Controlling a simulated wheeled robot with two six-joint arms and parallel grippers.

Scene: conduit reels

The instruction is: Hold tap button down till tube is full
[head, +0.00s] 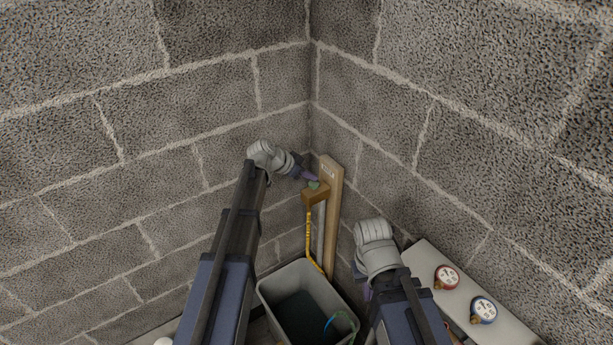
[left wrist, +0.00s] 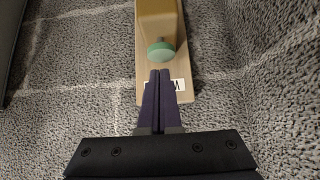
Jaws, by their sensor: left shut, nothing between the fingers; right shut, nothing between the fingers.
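The tap is a brown block (head: 316,197) on an upright wooden board (head: 333,213) in the wall corner. Its round green button (head: 314,185) also shows in the left wrist view (left wrist: 161,50). My left gripper (head: 316,179) is shut and empty, its purple fingertips close beside the button. In the left wrist view the fingertips (left wrist: 159,73) end just short of the button; I cannot tell whether they touch it. A pale grey tube (head: 320,235) stands below the tap; its fill level is unreadable. My right gripper (head: 366,291) is shut and empty, lower right, partly hidden by its arm.
A yellow hose (head: 308,238) runs down beside the tube. A grey bin (head: 272,290) with dark contents and a blue-green loop (head: 346,320) stands below. A red gauge (head: 446,277) and a blue gauge (head: 483,310) lie on a pale surface (head: 434,257) at right. Block walls close in behind.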

